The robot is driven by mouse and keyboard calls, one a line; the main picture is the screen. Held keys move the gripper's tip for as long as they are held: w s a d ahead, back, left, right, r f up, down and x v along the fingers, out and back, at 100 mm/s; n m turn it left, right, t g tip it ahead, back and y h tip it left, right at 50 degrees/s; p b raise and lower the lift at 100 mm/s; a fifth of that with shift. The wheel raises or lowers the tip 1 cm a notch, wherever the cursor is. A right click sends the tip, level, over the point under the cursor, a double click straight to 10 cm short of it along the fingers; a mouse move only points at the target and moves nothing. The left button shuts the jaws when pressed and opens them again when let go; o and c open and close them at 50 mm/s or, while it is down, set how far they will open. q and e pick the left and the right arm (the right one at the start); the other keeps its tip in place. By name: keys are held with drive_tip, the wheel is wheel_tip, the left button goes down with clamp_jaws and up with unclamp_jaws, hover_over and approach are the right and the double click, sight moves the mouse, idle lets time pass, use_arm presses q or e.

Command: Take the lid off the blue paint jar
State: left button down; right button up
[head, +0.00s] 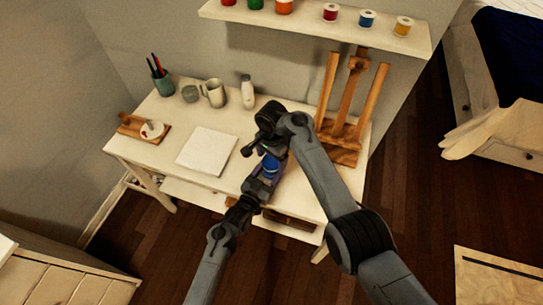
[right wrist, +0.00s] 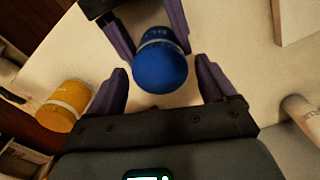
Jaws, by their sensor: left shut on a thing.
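The blue paint jar (head: 271,165) is above the front part of the white desk, between my two grippers. In the right wrist view its rounded blue lid (right wrist: 160,70) faces the camera, with a pale label band behind it. My left gripper (head: 264,180) is shut on the jar's body; its purple fingers flank the jar in the right wrist view. My right gripper (right wrist: 162,67) is open, with one finger on each side of the lid and visible gaps between fingers and lid. In the head view my right wrist hides part of the surroundings of the jar.
A yellow jar (right wrist: 65,106) shows at the left of the right wrist view. The desk (head: 180,110) holds a white square panel (head: 207,151), a mug (head: 214,92), a pen cup (head: 163,84), a white bottle (head: 247,91) and a wooden easel (head: 341,150). Several paint jars stand on the shelf (head: 310,25).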

drive_tip(key=c, duration=1)
drive_tip(key=shift+c, duration=0.2)
